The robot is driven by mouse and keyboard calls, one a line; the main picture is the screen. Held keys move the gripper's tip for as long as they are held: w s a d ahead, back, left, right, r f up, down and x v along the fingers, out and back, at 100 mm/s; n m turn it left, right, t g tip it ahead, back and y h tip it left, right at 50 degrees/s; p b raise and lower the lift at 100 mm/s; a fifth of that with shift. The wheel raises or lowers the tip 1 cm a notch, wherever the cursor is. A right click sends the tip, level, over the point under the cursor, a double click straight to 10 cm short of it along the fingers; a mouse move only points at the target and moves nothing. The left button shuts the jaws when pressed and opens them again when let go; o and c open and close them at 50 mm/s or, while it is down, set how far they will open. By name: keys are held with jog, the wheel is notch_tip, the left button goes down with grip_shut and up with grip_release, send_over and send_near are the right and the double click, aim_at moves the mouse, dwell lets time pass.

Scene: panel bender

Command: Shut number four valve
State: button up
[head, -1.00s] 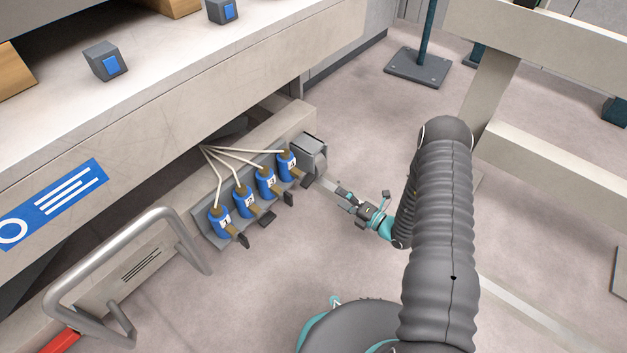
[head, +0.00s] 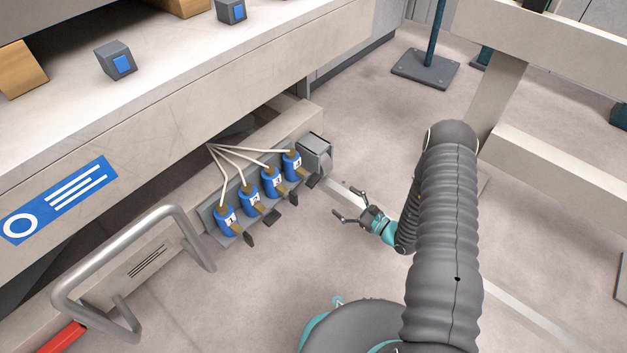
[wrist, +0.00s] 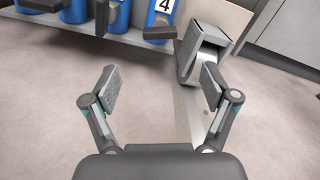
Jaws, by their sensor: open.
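Number four valve (head: 292,164) is a blue body at the right end of a row of numbered valves. Its dark handle (head: 312,181) sticks out at the front. In the wrist view the valve's label 4 (wrist: 164,6) shows at the top edge, with its handle (wrist: 160,32) lying crosswise below. My gripper (head: 350,203) is open and empty, to the right of the valve row and apart from it.
Valves one (head: 226,219), two (head: 250,196) and three (head: 272,180) stand to the left, their handles also sticking out. A grey box-like fitting (head: 315,150) sits just right of valve four. A metal handrail (head: 130,245) is at left. Floor before the valves is clear.

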aim_at(317, 182)
jog(key=b+x, duration=0.1)
jog(key=x, duration=1.2)
jog(key=shift+w+a, duration=0.25)
jog(key=shift+a, duration=0.05)
jog(key=shift+c, duration=0.2)
